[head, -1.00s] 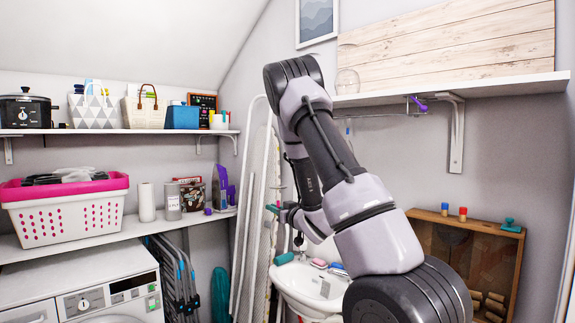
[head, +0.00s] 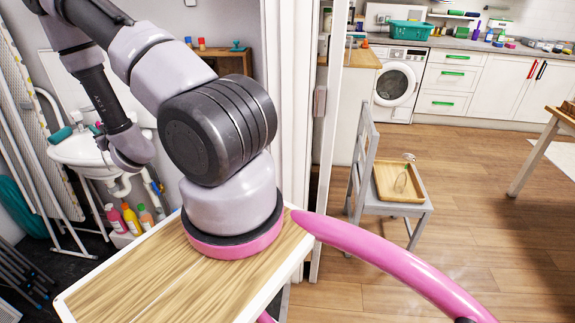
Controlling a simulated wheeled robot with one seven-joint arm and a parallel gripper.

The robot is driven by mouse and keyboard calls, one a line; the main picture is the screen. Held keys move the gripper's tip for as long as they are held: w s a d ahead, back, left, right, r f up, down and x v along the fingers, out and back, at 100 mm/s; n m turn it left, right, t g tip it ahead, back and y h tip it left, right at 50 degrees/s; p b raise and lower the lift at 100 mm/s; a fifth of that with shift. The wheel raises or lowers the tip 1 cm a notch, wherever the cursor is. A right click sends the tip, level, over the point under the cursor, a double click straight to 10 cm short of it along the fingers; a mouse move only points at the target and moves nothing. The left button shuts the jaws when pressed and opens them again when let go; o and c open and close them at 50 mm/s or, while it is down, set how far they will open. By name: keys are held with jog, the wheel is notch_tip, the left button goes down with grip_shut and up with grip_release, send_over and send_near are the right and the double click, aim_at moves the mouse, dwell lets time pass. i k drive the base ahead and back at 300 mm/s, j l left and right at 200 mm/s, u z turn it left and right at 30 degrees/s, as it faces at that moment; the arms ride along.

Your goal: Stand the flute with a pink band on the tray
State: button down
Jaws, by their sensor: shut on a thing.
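The wooden tray (head: 385,188) lies on the seat of a grey chair on the right. A clear glass (head: 401,181) shows on it; no pink band can be made out on that glass. My gripper (head: 80,118) is small at the far left, in front of the sink and far from the tray, partly hidden by my wrist. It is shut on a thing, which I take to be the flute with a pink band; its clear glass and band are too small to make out.
The grey chair (head: 362,165) stands on open wooden floor beyond a white door frame (head: 330,120). A sink (head: 75,155) and several bottles (head: 131,220) are at left. White kitchen cabinets (head: 455,80), a washing machine (head: 397,80) and a table (head: 532,150) are farther back.

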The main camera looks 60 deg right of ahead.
aim_at(393, 174)
jog(key=k+l+z, duration=0.35)
jog(key=k+l, duration=0.35)
jog(key=k+l+z, duration=0.3)
jog(key=k+l, duration=0.5)
jog(key=i+l+z, duration=0.25)
jog(key=i+z, duration=0.2)
jog(key=i+l+z, duration=0.1)
jog(key=i+z, duration=0.85)
jog(key=k+j, duration=0.05)
jog(key=k, duration=0.05)
